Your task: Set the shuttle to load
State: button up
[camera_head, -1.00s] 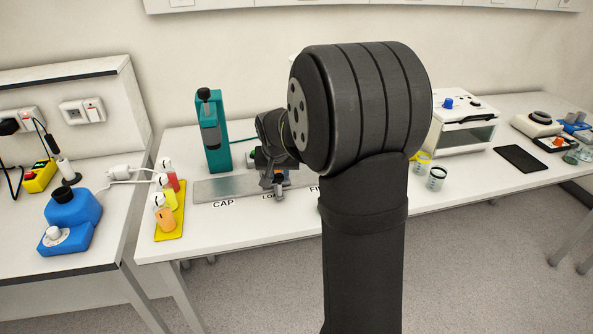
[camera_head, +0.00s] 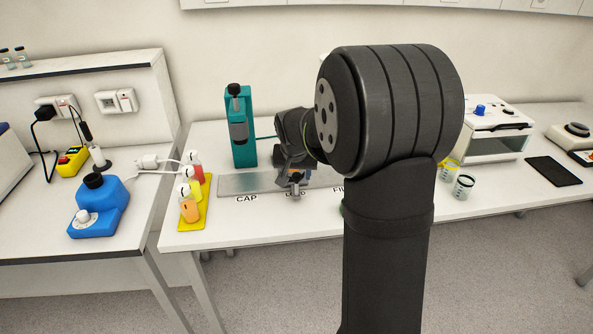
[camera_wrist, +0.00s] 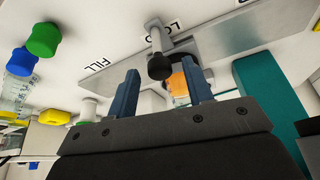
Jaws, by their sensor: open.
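The shuttle's dark knob (camera_wrist: 160,67) stands on a grey post in the wrist view, beside the LOAD label (camera_wrist: 165,30). In the head view the grey handle (camera_head: 296,187) sits at the front edge of the metal rail (camera_head: 240,183), by LOAD, between CAP and FILL. My gripper (camera_wrist: 160,65) is open, with its two blue-grey fingers apart and the knob in line with the gap between them. I cannot tell whether they touch it. An orange-filled container (camera_wrist: 178,84) shows behind the fingers. My wrist hides much of the shuttle in the head view.
A teal press (camera_head: 241,135) stands behind the rail's left end. Two cups (camera_head: 463,187) and a white oven (camera_head: 490,150) are at right.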

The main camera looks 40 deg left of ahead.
jog(key=v, duration=1.7)
jog(key=shift+r, duration=0.3)
jog(key=shift+w+f, duration=0.1)
jog(key=x, duration=1.7)
jog(key=shift+f, duration=0.25)
